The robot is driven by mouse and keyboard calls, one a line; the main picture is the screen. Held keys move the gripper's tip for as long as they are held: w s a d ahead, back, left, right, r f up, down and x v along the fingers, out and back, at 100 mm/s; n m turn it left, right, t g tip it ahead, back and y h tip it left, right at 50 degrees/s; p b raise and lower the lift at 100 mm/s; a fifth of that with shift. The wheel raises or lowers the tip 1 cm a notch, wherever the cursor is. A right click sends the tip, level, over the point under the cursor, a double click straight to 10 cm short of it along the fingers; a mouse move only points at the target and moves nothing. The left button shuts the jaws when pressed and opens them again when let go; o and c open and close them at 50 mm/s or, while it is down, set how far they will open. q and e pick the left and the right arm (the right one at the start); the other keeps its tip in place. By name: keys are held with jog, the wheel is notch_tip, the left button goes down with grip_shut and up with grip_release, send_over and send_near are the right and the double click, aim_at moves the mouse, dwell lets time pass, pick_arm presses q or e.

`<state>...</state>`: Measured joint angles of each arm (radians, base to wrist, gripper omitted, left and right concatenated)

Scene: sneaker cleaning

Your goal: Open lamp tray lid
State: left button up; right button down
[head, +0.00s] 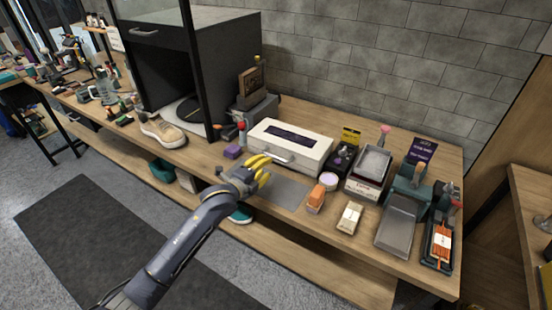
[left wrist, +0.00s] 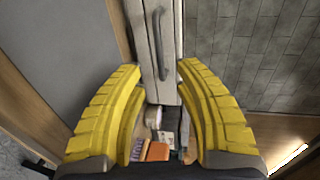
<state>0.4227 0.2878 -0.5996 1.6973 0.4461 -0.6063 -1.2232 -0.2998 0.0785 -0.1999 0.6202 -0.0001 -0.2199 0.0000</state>
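The lamp tray (head: 312,148) is a white box with a dark window in its top, standing on the workbench against the grey tile wall. Its lid looks closed. A grey bar handle sits on its front face and shows in the left wrist view (left wrist: 160,42) just beyond the fingertips. My left gripper (head: 264,170) has yellow fingers and is in front of the tray's front left part, close to the handle. In the left wrist view the fingers (left wrist: 158,70) are spread wide with nothing between them. My right gripper is in neither view.
On the workbench (head: 284,110), right of the tray, stand an orange block (head: 316,198), a pale round tin (head: 328,181), a white card box (head: 349,217) and a grey metal tray (head: 399,225). A sneaker (head: 163,132) and a black cabinet (head: 226,60) are to the left.

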aim_at(276, 158)
pick_arm(q)
jog(key=x, duration=0.8)
jog(key=shift+d, duration=0.1)
jog(key=shift+c, duration=0.3)
grip_shut()
